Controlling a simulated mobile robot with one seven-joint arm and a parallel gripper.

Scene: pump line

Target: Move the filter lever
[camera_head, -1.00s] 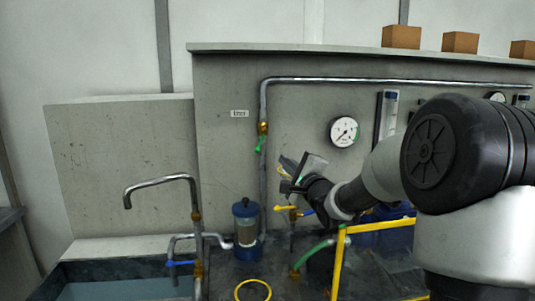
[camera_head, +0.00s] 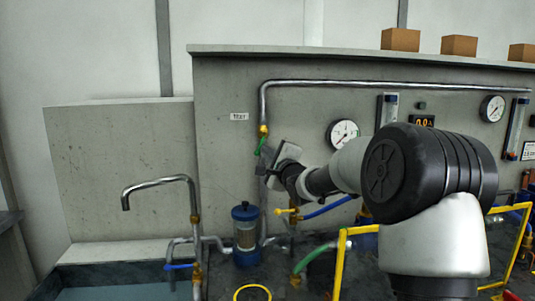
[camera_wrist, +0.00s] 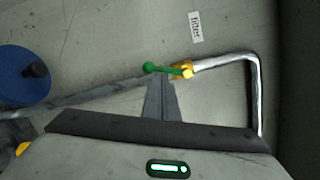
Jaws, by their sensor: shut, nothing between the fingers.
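The filter lever is a green handle (camera_head: 260,146) on a brass valve (camera_head: 263,130) in the upright pipe on the grey panel. It hangs down from the valve, roughly along the pipe. In the wrist view the green lever (camera_wrist: 152,68) ends in a round knob, with the brass valve (camera_wrist: 187,70) to its right. My gripper (camera_head: 264,166) is shut and empty, just below the lever in the head view. In the wrist view the shut fingertips (camera_wrist: 160,78) appear right at the knob; I cannot tell whether they touch it.
A "filter" label (camera_wrist: 195,27) is beside the valve. The steel pipe (camera_wrist: 255,85) bends close by. A blue-capped filter housing (camera_head: 245,236) and a tap with a blue handle (camera_head: 180,266) stand below left. A yellow-handled valve (camera_head: 287,211) and yellow frame (camera_head: 340,262) are below.

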